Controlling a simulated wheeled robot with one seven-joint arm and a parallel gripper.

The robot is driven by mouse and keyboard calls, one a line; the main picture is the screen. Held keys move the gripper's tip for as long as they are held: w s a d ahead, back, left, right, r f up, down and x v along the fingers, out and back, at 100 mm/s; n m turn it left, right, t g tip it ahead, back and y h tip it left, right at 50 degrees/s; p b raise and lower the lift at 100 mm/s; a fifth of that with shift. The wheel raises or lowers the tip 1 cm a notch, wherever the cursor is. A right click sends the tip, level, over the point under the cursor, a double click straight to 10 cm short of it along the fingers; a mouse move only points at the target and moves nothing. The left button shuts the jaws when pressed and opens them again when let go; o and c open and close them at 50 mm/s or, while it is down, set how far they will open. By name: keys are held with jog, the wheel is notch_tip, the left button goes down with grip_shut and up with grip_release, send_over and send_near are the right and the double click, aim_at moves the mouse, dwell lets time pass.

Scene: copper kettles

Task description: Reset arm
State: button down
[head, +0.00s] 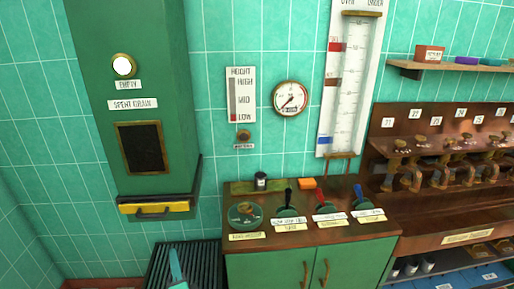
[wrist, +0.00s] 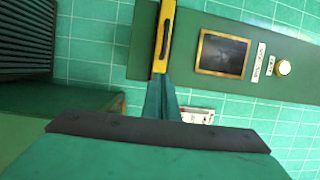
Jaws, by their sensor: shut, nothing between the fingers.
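My gripper (wrist: 160,78) shows in the wrist view as teal fingers brought together, shut and empty. In the head view a narrow teal part of my gripper (head: 175,252) rises from the bottom edge, in front of the dark slatted grate. The rest of my arm is out of that view. In the wrist view the fingertips overlap the end of the yellow drawer front (wrist: 165,35) in the picture; I cannot tell whether they touch it.
A green cabinet (head: 136,50) with the yellow drawer (head: 155,208) stands left. The dark grate (head: 187,265) lies below. A counter (head: 330,233) with several coloured-handled levers stands right of centre. A wooden rack (head: 440,150) and shelf (head: 450,64) are at the right.

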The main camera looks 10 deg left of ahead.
jog(key=s+d+f+n+h, duration=0.3)
jog(key=s+d+f, duration=0.4)
jog(key=d, duration=0.3)
jog(key=s+d+f+n+h, duration=0.2)
jog(key=s+d+f, duration=0.45)
jog(key=d, duration=0.35)
jog(key=s+d+n+h, duration=0.2)
jog(key=s+d, duration=0.3)
jog(key=s, duration=0.6)
jog(key=s+d+r+n+h, duration=0.1)
jog(key=s+d+n, duration=0.3)
jog(key=s, duration=0.8)
jog(key=shift+s+d+r+h, duration=0.2)
jog(key=shift+d+h, duration=0.4)
jog(key=shift+h, duration=0.3)
